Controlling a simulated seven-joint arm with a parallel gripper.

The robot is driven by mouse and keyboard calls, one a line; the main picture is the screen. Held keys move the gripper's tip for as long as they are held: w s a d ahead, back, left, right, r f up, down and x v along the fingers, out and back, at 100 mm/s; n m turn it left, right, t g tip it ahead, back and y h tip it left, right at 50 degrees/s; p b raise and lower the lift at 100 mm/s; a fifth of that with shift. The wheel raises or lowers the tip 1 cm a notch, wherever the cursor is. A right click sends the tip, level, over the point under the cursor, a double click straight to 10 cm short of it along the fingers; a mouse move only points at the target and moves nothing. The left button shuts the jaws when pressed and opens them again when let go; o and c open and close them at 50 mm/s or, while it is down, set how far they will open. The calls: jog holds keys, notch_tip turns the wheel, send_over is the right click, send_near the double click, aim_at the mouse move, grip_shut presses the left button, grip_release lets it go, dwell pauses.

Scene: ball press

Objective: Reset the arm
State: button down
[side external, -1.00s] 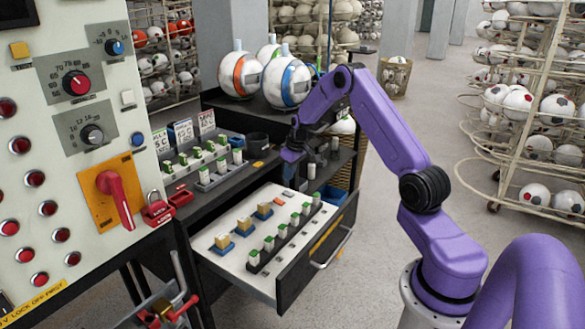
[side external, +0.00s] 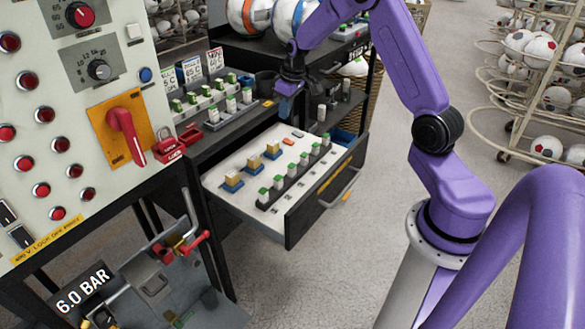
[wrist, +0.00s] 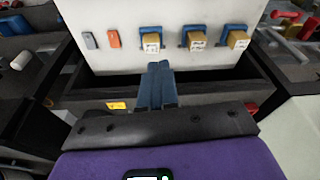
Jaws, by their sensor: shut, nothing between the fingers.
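My gripper (side external: 288,92) is above the rear part of the open drawer, beside the bench shelf, and nothing is between its fingers. In the wrist view my gripper's blue fingers (wrist: 157,72) are together, pointing at the near edge of the drawer's white panel (wrist: 100,15). The open drawer (side external: 215,188) holds several tan blocks in blue holders, such as the block (side external: 253,163), and a dark rail of several green-topped pieces (side external: 292,172).
A control panel with a red lever (side external: 125,135) stands at the left. The drawer's handle (side external: 345,188) juts out to the right. Green-topped pieces stand in racks (side external: 231,105) on the bench. Ball racks (side external: 545,75) are at the far right; the floor in between is clear.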

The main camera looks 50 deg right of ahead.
jog(key=s+a+r+n+g, duration=0.1)
jog(key=s+a+r+n, duration=0.25)
jog(key=s+a, duration=0.6)
jog(key=s+a+r+n+g, duration=0.15)
jog(key=s+a+r, duration=0.4)
jog(key=a, duration=0.75)
jog(key=s+a+n, duration=0.1)
jog(key=s+n, duration=0.4)
jog(key=s, duration=1.7)
jog(key=shift+r+n, duration=0.35)
jog(key=shift+n, duration=0.05)
jog(key=shift+a, duration=0.1)
jog(key=shift+w, duration=0.1)
